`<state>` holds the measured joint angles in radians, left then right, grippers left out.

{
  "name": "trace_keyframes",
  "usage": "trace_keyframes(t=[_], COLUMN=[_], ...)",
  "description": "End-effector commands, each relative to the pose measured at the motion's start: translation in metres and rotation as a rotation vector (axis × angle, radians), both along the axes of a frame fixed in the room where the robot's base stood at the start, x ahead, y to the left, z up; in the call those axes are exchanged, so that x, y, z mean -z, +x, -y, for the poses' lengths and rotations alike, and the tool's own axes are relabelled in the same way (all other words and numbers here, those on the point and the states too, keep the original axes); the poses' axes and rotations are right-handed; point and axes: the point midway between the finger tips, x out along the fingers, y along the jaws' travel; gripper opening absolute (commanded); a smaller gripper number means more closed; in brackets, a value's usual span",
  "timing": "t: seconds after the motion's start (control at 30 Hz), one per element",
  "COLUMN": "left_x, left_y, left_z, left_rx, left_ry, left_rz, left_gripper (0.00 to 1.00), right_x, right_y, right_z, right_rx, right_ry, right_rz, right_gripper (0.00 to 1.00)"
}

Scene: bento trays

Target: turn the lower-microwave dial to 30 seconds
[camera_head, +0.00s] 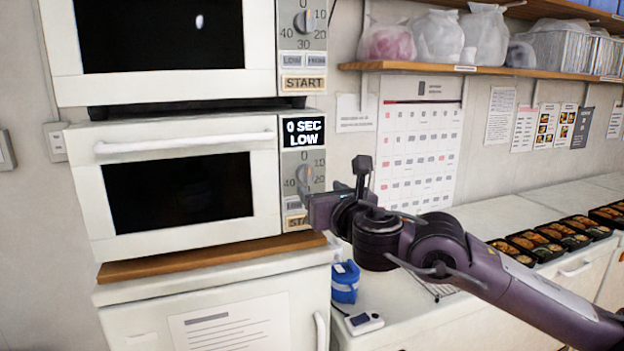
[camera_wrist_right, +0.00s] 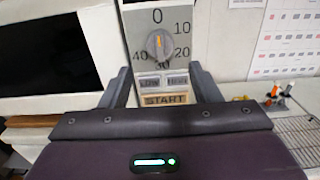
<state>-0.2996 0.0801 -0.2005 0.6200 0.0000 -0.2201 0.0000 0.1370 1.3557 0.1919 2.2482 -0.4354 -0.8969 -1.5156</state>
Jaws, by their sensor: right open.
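The lower microwave (camera_head: 88,205) is white with a black window, and its door is shut. Its display (camera_head: 303,132) reads 0 SEC LOW. The grey dial (camera_head: 304,178) sits below the display, partly hidden by my right gripper (camera_head: 308,203). In the right wrist view the dial (camera_wrist_right: 159,44) has its orange mark pointing up toward 0. The 30 at its bottom is partly covered by the knob. My right gripper's fingers (camera_wrist_right: 160,85) are open and apart on both sides of the panel, below the dial, not touching it. My left gripper is not in view.
A second microwave (camera_head: 262,85) stands above, its dial upright. LOW, HIGH and START buttons (camera_wrist_right: 166,99) lie just under the lower dial. A blue object (camera_head: 345,282) and a small white device (camera_head: 363,322) sit on the counter to the right. Bento trays (camera_head: 545,245) line the far counter.

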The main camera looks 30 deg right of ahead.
Motion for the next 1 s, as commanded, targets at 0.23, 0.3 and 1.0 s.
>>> trace_keyframes(t=[0.23,0.3,1.0], left_x=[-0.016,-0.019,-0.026], left_y=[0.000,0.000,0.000], left_z=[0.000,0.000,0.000], left_rx=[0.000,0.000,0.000], left_ry=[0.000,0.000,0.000], left_rz=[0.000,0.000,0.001], left_gripper=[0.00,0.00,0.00], right_x=[-0.004,-0.003,0.001], right_y=[0.026,0.033,0.059], right_z=[0.009,0.009,0.015], right_rx=[0.006,0.004,0.003], right_ry=[0.009,0.005,0.001], right_rz=[0.004,0.003,0.000], right_gripper=[0.57,0.57,0.45])
